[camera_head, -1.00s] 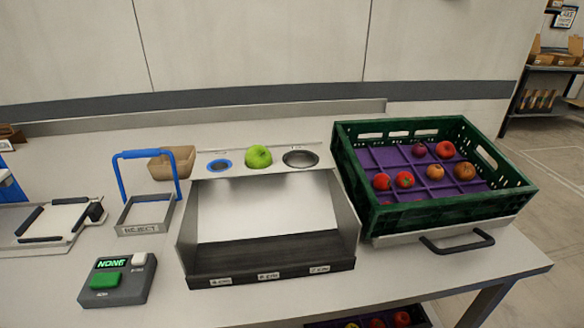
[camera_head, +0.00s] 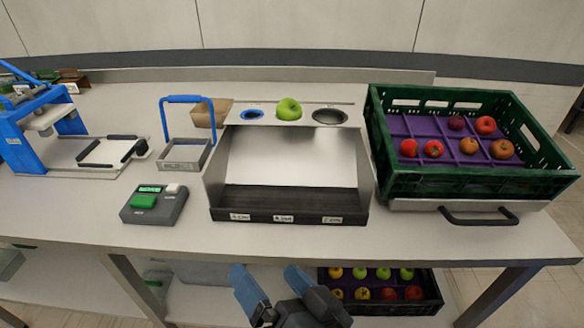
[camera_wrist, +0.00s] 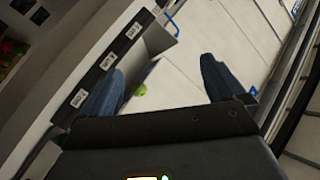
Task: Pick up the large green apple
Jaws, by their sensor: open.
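The large green apple (camera_head: 289,108) sits in the middle opening of the shelf along the back of the grey metal chute, between a blue-ringed hole and a dark-ringed hole. In the wrist view the apple (camera_wrist: 140,90) is small, beside the left finger. My gripper (camera_head: 270,280) is at the bottom of the head view, in front of the table edge and below the tabletop, well short of the apple. Its two blue-grey fingers are spread apart with nothing between them. In the wrist view the fingers (camera_wrist: 165,75) are also apart and empty.
A green crate (camera_head: 470,185) with apples on a purple liner stands right of the chute (camera_head: 290,200). A reject tray (camera_head: 185,155) with a tall blue handle and a button box (camera_head: 155,203) stand left. A lower crate (camera_head: 390,308) holds several apples. A blue-framed device (camera_head: 40,130) is far left.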

